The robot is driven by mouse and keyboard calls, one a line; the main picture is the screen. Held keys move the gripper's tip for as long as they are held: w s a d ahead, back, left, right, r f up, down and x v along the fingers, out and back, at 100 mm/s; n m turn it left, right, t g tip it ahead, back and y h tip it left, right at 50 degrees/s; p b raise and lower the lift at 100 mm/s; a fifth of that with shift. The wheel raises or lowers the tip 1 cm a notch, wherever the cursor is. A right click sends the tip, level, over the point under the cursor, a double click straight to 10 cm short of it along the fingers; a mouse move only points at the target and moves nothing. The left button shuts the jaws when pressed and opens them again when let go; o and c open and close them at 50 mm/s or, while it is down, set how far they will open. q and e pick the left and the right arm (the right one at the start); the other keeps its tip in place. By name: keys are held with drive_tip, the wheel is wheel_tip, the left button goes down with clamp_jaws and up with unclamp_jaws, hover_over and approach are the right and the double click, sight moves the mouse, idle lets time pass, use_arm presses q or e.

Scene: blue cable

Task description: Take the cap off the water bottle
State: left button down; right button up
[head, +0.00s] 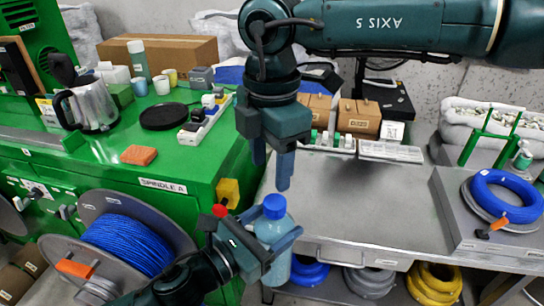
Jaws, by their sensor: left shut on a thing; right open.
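The water bottle (273,229) is a light blue translucent bottle, held upright in front of the grey bench. Its blue cap (274,206) is on top of it. My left gripper (268,248) is shut around the bottle's body, below the cap, and hides part of it. My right gripper (271,168) points down above the cap, open and empty. Its fingertips are apart from the cap, with a small gap in the picture.
A green machine top (95,155) on the left carries a kettle (88,104) and other items. A cable spool (125,240) stands below it. The grey bench (390,195) has clear room in the middle, with a blue cable coil (503,196) at the right.

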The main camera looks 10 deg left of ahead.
sight(272, 201)
drive_tip(key=shift+w+d+f, duration=0.1)
drive_tip(key=shift+w+d, duration=0.05)
drive_tip(key=shift+d, duration=0.05)
wheel_tip(272, 201, down, 8)
drive_tip(key=shift+r, duration=0.2)
